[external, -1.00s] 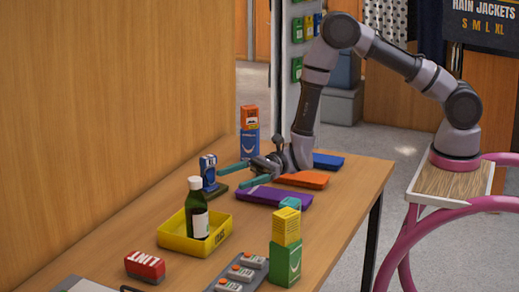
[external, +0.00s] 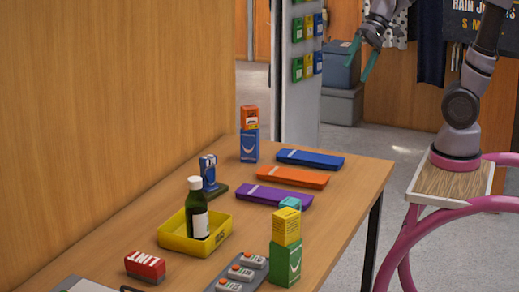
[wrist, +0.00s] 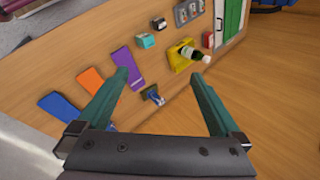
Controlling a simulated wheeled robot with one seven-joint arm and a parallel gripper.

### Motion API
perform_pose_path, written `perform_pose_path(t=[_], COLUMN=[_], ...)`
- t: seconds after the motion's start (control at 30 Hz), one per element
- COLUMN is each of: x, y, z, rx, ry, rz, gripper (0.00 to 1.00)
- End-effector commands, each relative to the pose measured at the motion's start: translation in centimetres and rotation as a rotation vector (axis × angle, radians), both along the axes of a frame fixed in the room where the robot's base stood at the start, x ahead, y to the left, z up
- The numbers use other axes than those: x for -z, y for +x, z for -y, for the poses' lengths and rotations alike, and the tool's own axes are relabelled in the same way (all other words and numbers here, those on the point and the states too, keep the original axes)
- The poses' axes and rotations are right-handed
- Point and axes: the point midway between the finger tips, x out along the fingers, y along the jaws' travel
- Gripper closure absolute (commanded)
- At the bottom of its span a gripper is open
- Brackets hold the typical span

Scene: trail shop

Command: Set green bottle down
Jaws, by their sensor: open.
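The green bottle (external: 196,212) has a white cap and a pale label. It stands upright inside the yellow tray (external: 168,238) on the wooden table. In the wrist view the bottle (wrist: 190,53) and the yellow tray (wrist: 177,62) show beyond the fingertips, toward the right. My gripper (external: 363,60) is raised high at the upper right of the external view, well away from the bottle. Its teal fingers (wrist: 163,83) are spread wide with nothing between them.
Blue (external: 310,158), orange (external: 291,177) and purple (external: 273,195) flat packs lie behind the tray. A blue device on a dark stand (external: 208,172), stacked boxes (external: 249,146), a green box (external: 285,262), a red block (external: 145,266) and a grey remote rack (external: 240,272) also stand there.

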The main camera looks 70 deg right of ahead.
Motion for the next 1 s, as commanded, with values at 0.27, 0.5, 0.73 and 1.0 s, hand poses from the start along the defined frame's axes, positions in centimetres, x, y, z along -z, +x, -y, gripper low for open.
perform_pose_path(t=[0.27, 0.5, 0.73, 1.0], x=[-2.2, -2.7, -2.7, -2.7], y=[-4.2, -5.2, -5.2, -5.2], z=[9.1, 11.3, 11.3, 11.3], rx=[0.053, 0.071, 0.070, 0.070], ry=[-0.320, -0.409, -0.407, -0.407], rz=[0.298, 0.371, 0.371, 0.370], gripper=[0.00, 0.00, 0.00, 0.00])
